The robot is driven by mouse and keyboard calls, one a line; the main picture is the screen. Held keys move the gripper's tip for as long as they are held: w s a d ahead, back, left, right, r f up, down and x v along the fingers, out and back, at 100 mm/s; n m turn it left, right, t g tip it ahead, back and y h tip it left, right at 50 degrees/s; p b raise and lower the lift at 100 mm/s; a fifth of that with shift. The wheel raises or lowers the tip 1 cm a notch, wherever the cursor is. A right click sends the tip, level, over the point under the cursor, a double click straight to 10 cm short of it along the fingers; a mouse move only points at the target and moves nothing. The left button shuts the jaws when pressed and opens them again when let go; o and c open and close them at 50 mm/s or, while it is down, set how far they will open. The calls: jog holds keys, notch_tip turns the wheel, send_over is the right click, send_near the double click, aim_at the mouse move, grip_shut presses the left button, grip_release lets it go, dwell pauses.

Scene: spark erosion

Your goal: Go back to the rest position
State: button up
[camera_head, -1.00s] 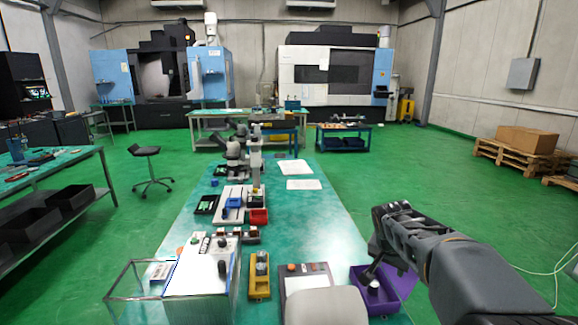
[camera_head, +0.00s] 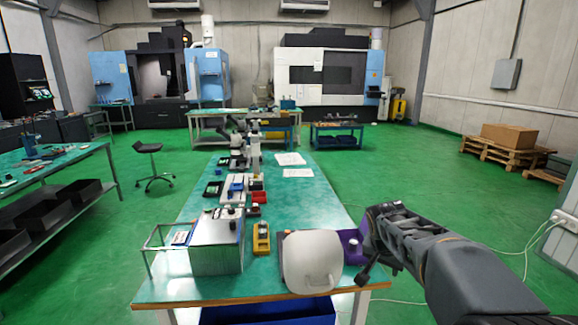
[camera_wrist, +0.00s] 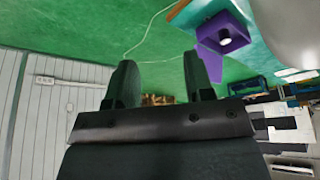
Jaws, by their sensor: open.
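My gripper (camera_head: 368,274) is at the right front of the long green-topped table (camera_head: 312,208), just off its right edge. In the wrist view its two dark fingers (camera_wrist: 160,85) stand apart with nothing between them. A purple bin (camera_head: 351,243) stands at the table's right edge, partly hidden behind a pale rounded part. The bin also shows in the wrist view (camera_wrist: 236,30), with a light round item inside, apart from the fingers.
A silver box (camera_head: 217,245) with a wire frame and a yellow holder (camera_head: 261,238) stand at the front of the table. A blue bin (camera_head: 270,312) is below it. A pallet with cartons (camera_head: 506,138) is at the right. Green floor between is clear.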

jog(key=s+a+f+n+y+p, duration=0.1)
jog(key=s+a+n, duration=0.2)
jog(key=s, duration=0.6)
jog(key=s+a+n+y+p, duration=0.1)
jog(key=s+a+n, duration=0.3)
jog(key=s, duration=0.5)
jog(key=shift+a+f+y+p, duration=0.3)
jog(key=shift+f+y+p, duration=0.1)
jog(key=shift+p, duration=0.35)
jog(key=shift+a+r+n, duration=0.1)
jog(key=shift+r+n, duration=0.2)
jog(key=shift+r, duration=0.4)
jog(key=shift+c, duration=0.5)
jog(key=shift+a, duration=0.1)
